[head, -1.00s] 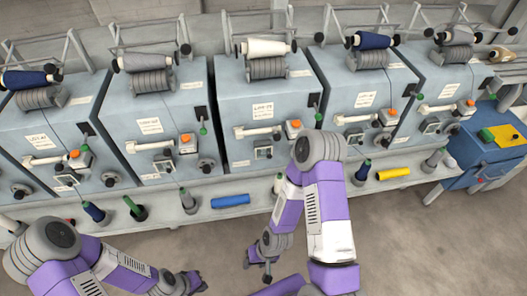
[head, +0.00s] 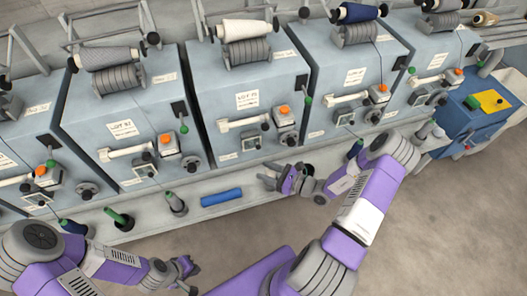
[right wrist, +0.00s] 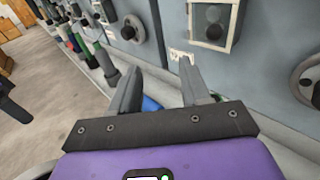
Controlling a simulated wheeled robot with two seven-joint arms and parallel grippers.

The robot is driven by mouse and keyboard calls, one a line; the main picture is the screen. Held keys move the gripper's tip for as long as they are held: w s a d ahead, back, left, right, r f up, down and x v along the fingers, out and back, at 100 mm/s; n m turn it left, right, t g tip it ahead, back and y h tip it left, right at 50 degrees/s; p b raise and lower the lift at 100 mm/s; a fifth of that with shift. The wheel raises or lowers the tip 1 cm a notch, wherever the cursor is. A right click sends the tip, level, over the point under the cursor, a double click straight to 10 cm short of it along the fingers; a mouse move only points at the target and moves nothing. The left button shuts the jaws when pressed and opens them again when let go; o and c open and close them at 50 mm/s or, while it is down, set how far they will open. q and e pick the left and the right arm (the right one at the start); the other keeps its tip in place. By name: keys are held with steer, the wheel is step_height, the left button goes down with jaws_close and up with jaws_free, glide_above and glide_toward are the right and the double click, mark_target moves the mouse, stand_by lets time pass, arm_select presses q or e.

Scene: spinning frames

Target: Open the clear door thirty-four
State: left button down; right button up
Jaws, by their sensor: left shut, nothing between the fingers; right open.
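Each grey-blue machine front bears a small framed window box. One is on the middle machine (head: 252,141), with others on the machine to its left (head: 145,171) and to its right (head: 345,118). In the right wrist view a beige-framed window door (right wrist: 213,22) with dark round shapes behind it is shut. I cannot read the number thirty-four on any label. My right gripper (head: 274,181) is open and empty, in front of the middle machine's lower edge. It also shows in the right wrist view (right wrist: 159,66), below the window door. My left gripper (head: 190,276) is shut and empty, low at left.
A ledge below the machines carries a blue bobbin (head: 221,197), a green bobbin (head: 118,219) and a grey spindle (head: 175,204). White handles (head: 243,123) and orange-button boxes (head: 283,115) stick out from the fronts. A blue cabinet (head: 470,120) stands at right. The floor is clear.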

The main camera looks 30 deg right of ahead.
mark_target(253, 147)
steer(key=w+d+r+m+t+h, duration=0.1)
steer(key=w+d+m+t+h, duration=0.15)
steer(key=d, duration=0.35)
steer(key=b+x, duration=0.2)
steer(key=x, duration=0.4)
steer(key=shift+a, duration=0.3)
steer(key=shift+r+h, duration=0.1)
steer(key=shift+h, duration=0.15)
steer(key=shift+c, duration=0.4)
jaws_close()
